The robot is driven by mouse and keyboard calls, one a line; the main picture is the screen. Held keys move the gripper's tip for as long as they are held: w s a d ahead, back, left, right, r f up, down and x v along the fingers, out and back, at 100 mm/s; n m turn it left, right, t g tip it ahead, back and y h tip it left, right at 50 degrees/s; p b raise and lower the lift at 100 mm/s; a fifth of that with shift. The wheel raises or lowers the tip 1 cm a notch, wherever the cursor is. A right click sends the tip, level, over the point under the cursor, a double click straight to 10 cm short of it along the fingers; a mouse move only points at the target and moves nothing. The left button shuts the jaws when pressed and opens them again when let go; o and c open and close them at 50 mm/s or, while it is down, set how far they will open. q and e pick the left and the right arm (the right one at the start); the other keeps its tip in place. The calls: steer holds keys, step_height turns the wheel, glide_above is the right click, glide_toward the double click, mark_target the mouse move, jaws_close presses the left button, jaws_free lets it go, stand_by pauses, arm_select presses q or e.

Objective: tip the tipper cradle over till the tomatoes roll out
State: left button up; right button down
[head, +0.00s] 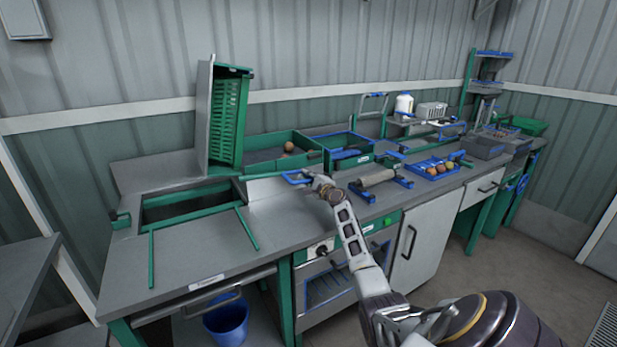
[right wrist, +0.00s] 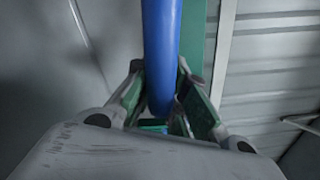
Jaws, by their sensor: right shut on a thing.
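The tipper cradle (head: 203,118) stands on edge at the left of the bench, its grey plate near upright. A green slatted crate (head: 228,118) stands on its side in it, against the plate. A pale arm runs from the cradle's foot to a blue handle (head: 293,177). My right gripper (head: 308,178) is shut on this blue handle; in the right wrist view the blue bar (right wrist: 160,50) runs between the fingers. Orange-brown tomatoes (head: 288,147) lie in the green-walled tray (head: 311,146) right of the cradle. The crate's inside is mostly hidden. My left gripper is not in view.
An open green-edged well (head: 190,203) lies in the bench at left front. A roller on a blue stand (head: 376,178) and a blue tray of round fruit (head: 437,167) stand to the right. A blue bucket (head: 227,322) is below. The bench's left front is clear.

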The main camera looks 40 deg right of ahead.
steer(key=shift+a+f, duration=0.2)
steer(key=shift+f, duration=0.4)
steer(key=c, duration=1.6)
jaws_free()
steer(key=shift+o, duration=0.9)
steer(key=shift+r, duration=0.25)
steer(key=shift+d+r, duration=0.1)
steer(key=shift+d, duration=0.05)
steer(key=shift+v, duration=6)
